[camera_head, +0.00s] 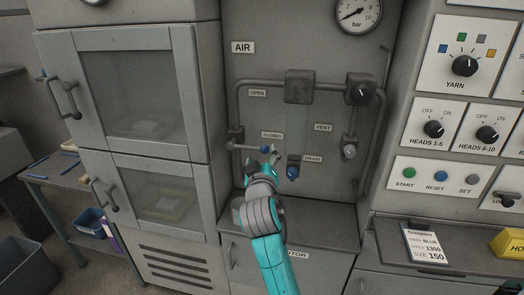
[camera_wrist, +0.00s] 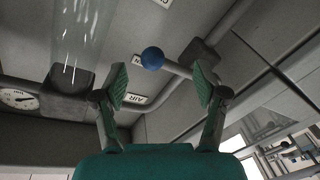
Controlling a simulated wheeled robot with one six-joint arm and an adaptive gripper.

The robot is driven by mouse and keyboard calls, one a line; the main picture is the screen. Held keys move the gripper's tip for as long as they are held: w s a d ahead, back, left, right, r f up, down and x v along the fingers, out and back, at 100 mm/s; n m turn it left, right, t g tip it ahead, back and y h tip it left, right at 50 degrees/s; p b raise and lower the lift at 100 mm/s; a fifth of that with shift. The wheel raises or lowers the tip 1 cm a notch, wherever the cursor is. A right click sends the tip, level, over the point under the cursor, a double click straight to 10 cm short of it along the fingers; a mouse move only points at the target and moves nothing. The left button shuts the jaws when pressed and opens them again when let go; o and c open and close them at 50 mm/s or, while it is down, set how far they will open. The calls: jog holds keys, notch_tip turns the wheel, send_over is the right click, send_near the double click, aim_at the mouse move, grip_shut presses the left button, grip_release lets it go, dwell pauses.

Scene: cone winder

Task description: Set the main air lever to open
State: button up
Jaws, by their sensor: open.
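The main air lever (camera_head: 252,148) is a thin rod with a blue ball (camera_head: 265,149) at its tip, on the left pipe of the AIR panel. It points right, about level, just below the CLOSED label (camera_head: 272,135); the OPEN label (camera_head: 258,93) is higher up. My gripper (camera_head: 270,158) is at the ball, seen slightly below it. In the wrist view my gripper (camera_wrist: 161,83) has its fingers spread wide. The blue ball (camera_wrist: 153,58) shows between and beyond them, with the rod (camera_wrist: 178,69) running toward the right finger. I see no finger touching the lever.
A clear bowl (camera_head: 299,130) hangs under the regulator, with a blue DRAIN knob (camera_head: 292,173) close right of my gripper. A VENT valve (camera_head: 349,151) is farther right. A cabinet (camera_head: 145,100) stands left; a ledge (camera_head: 310,228) lies below.

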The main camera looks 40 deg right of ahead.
aim_at(262, 152)
jog(key=shift+x, duration=2.15)
grip_shut()
jog(key=shift+r, duration=0.1)
